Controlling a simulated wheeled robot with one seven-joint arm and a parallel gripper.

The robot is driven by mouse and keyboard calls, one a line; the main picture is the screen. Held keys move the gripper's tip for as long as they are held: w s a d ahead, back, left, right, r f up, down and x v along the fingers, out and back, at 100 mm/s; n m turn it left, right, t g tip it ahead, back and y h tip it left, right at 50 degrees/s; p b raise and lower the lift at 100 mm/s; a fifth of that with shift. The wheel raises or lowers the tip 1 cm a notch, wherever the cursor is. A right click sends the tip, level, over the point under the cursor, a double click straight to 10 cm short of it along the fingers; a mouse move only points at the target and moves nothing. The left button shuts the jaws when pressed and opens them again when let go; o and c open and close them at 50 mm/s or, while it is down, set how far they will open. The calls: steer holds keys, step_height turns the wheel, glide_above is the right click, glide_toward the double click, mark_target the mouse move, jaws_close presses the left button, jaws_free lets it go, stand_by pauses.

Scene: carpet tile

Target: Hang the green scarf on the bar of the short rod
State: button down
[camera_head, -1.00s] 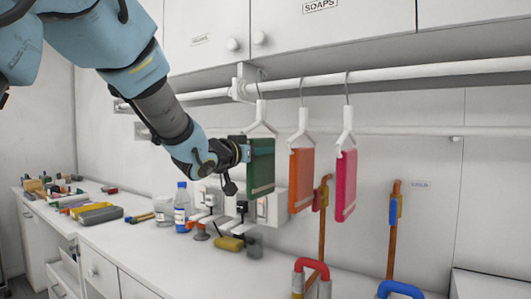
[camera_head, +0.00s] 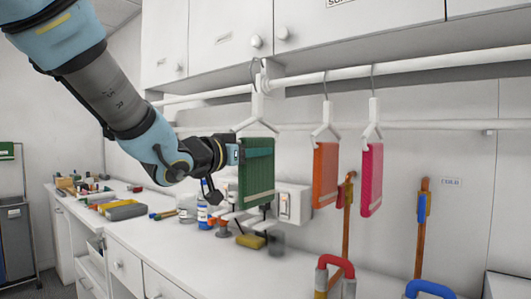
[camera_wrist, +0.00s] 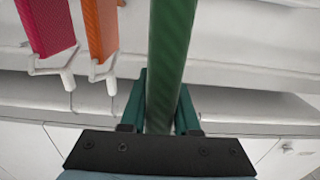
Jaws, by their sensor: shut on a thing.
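The green scarf (camera_head: 256,172) hangs folded on a white hanger (camera_head: 255,126). My gripper (camera_head: 236,155) is shut on its left edge. In the wrist view, the scarf (camera_wrist: 168,50) runs edge-on between the two fingers of my gripper (camera_wrist: 160,112). The hanger's hook (camera_head: 253,66) rises in front of the rail, close to a white bracket (camera_head: 265,82). I cannot tell whether the hook touches a bar. A white bar (camera_head: 205,94) runs left of the bracket, and a longer one (camera_head: 440,67) runs right. Which is the short rod is not clear.
An orange scarf (camera_head: 326,175) and a pink scarf (camera_head: 371,180) hang on the right bar. Cabinets (camera_head: 205,38) sit closely above. A bottle (camera_head: 203,215), a white box (camera_head: 294,204) and colored-handled tools (camera_head: 335,263) stand on the counter below.

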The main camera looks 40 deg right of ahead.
steer(key=f+v, duration=0.1)
steer(key=v, duration=0.9)
steer(key=shift+a, duration=0.3)
